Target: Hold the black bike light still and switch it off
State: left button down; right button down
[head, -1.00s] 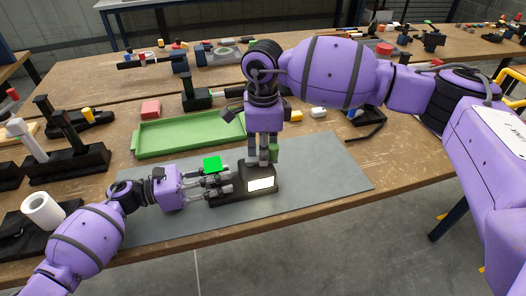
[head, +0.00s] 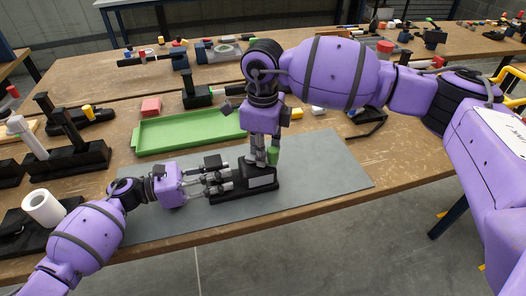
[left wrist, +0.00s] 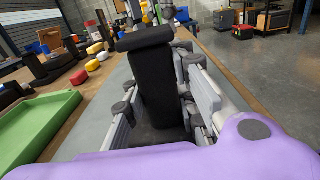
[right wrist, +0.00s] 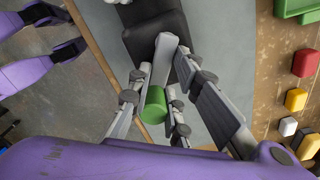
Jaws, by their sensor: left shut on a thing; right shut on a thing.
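The black bike light (head: 245,194) sits on the grey mat (head: 325,172). Its front panel (head: 260,182) is grey and its top block (head: 212,162) is dark; neither glows. My left gripper (head: 222,184) is shut on the light's black post, which fills the space between its fingers in the left wrist view (left wrist: 155,95). My right gripper (head: 264,160) points down over the light's right end. It is shut on the grey lever (right wrist: 162,62) with a green tip (right wrist: 153,105). The fingers partly hide the lever in the head view.
A green tray (head: 185,147) lies behind the mat, with a red block (head: 151,106) beyond it. A white roll (head: 42,208) and black stands (head: 80,160) are at the left. The mat's right part is clear, and the table's front edge is close.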

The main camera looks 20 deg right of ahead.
pick_arm(q)
jog(key=shift+s, duration=0.1)
pick_arm(e)
jog(key=shift+s+m, duration=0.1)
jog(key=shift+m, duration=0.7)
jog(key=shift+s+a+m, duration=0.1)
jog(key=shift+m, duration=0.4)
jog(key=c, duration=1.5)
grip_release()
jog(key=shift+s, duration=0.1)
jog(key=shift+c, duration=0.2)
jog(key=shift+a, duration=0.1)
jog(key=shift+r, duration=3.5)
